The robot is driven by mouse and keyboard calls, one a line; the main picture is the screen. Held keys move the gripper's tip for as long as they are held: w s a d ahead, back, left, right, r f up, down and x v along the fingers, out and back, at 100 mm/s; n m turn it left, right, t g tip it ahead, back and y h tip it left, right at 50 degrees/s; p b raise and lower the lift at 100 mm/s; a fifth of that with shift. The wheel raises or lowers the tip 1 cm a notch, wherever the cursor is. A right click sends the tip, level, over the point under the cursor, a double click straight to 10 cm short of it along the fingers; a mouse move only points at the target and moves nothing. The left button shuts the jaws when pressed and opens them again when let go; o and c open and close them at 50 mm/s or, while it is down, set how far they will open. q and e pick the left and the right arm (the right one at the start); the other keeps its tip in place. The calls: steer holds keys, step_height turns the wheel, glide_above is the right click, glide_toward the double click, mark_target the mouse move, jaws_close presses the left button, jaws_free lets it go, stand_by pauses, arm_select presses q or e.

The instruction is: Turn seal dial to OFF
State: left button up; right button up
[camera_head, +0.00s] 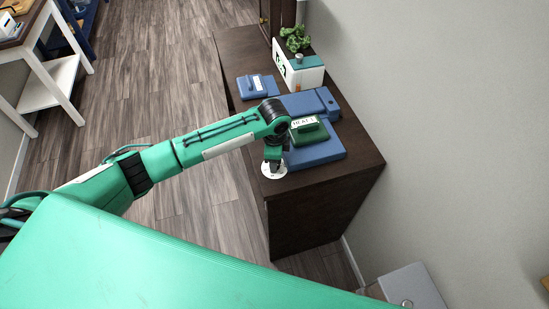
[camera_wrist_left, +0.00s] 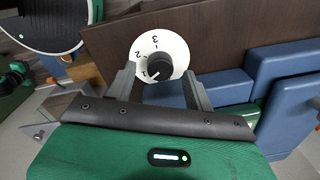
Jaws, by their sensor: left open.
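The seal dial is a black knob (camera_wrist_left: 159,66) on a white round plate (camera_wrist_left: 177,46), which also shows in the head view (camera_head: 270,173) at the front of the blue device (camera_head: 318,153). The numbers 1, 2 and 3 are readable on the plate. The knob's white pointer mark points to the lower left in the wrist view, near the 1. No OFF mark is readable. My left gripper (camera_wrist_left: 159,75) is open, with one finger on each side of the knob. Contact with the knob cannot be told. My right gripper is not in view.
The device sits on a dark wooden cabinet (camera_head: 325,204) against a grey wall. A green labelled block (camera_head: 310,133) is on the device. A blue box (camera_head: 257,87), a white box (camera_head: 303,76) and a green plant (camera_head: 296,39) are farther back. Open wooden floor lies left of the cabinet.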

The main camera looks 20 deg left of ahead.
arm_select(q)
steer(key=shift+f, duration=0.85)
steer(key=shift+c, duration=0.4)
steer(key=c, duration=0.9)
steer(key=shift+r+n+p, duration=0.2)
steer(key=shift+n+p, duration=0.4)
steer(key=shift+p, duration=0.35)
steer(key=n+p, duration=0.6)
steer(key=shift+d+p, duration=0.1)
steer(key=shift+p, duration=0.2)
steer(key=n+p, duration=0.2)
steer(key=n, duration=0.1)
steer(key=shift+w+f+n+p, duration=0.1)
steer(key=shift+n+p, duration=0.7)
steer(key=shift+n, duration=0.3)
